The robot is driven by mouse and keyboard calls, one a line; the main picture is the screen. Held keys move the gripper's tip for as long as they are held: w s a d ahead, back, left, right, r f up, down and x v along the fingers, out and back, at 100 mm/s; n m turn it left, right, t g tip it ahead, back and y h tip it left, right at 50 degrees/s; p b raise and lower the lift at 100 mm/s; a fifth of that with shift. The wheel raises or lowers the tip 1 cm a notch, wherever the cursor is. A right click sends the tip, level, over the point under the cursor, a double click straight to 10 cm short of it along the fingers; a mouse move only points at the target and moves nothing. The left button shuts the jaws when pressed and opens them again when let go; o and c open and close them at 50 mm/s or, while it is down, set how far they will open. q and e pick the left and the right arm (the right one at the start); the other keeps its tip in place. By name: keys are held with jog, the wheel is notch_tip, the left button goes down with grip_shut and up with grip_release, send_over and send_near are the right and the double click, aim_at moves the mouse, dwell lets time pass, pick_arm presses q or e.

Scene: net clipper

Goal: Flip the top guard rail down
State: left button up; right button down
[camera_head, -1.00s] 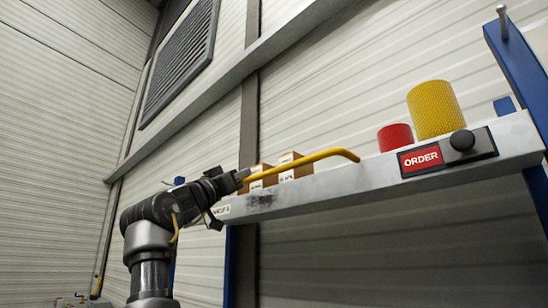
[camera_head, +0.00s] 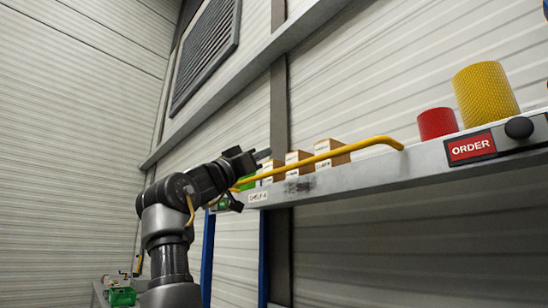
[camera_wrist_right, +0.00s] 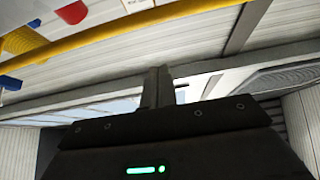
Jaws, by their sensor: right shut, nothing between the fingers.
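The yellow guard rail (camera_head: 330,155) runs along the front of the shelf (camera_head: 430,165), above its front edge, with a bent end at the right. Its left end passes close to my right wrist. My right gripper (camera_head: 264,154) is shut and empty, its tip above the rail's left part in the head view. Whether it touches the rail cannot be told. In the right wrist view, the rail (camera_wrist_right: 130,24) crosses the top of the picture, apart from the shut fingers (camera_wrist_right: 158,85). My left gripper is not in view.
Cardboard boxes (camera_head: 333,152) and a green bin (camera_head: 247,180) stand on the shelf behind the rail. A red cylinder (camera_head: 437,123), a yellow cylinder (camera_head: 486,92) and an ORDER sign (camera_head: 471,148) with a black knob are at the right. A blue post (camera_head: 208,255) stands below.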

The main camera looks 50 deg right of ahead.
jog(key=v, duration=0.4)
jog(key=shift+a+b, duration=0.15)
jog(key=shift+b, duration=0.15)
dwell(0.4)
